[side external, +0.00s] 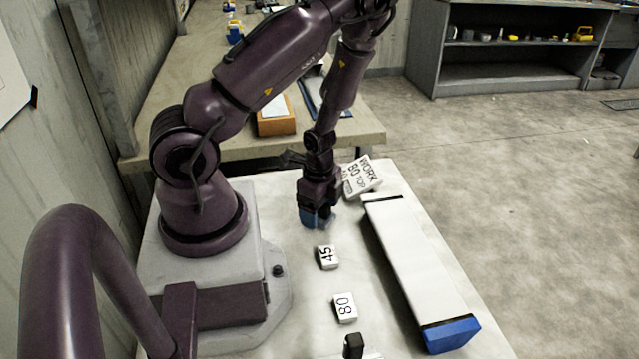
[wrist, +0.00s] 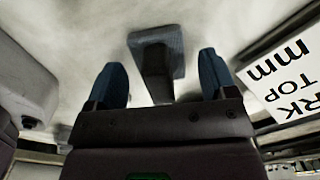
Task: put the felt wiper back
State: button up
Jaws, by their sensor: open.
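My gripper (side external: 317,218) points down low over the white table, near the far end of the long white liner. In the wrist view its two blue fingers (wrist: 162,78) are spread apart. A dark grey-blue piece with a flat, ribbed pad and a narrower stem (wrist: 155,50), seemingly the felt wiper, shows between and beyond the fingertips, with a gap on both sides. In the side view I cannot make it out behind the fingers. A small black upright piece (side external: 353,345) stands at the near table edge; I cannot tell what it is.
The white liner (side external: 420,260) with a blue end cap (side external: 452,334) lies along the table's right side. Small blocks marked 45 (side external: 327,257) and 80 (side external: 345,307) sit in the middle.

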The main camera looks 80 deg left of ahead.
notch_tip(320, 180, up, 11)
jog(key=shift+r, duration=0.1)
jog(key=w+d+r+n+t+y, duration=0.1)
jog(key=w+r+n+t+y, duration=0.45)
jog(key=w+r, duration=0.65)
jog(key=s+d+r+n+h, duration=0.3)
jog(key=s+d+r+h, duration=0.2)
jog(key=s+d+r, duration=0.5)
jog(key=s+d, duration=0.3)
jog(key=d, duration=0.1)
jog(key=shift+d+r, duration=0.4)
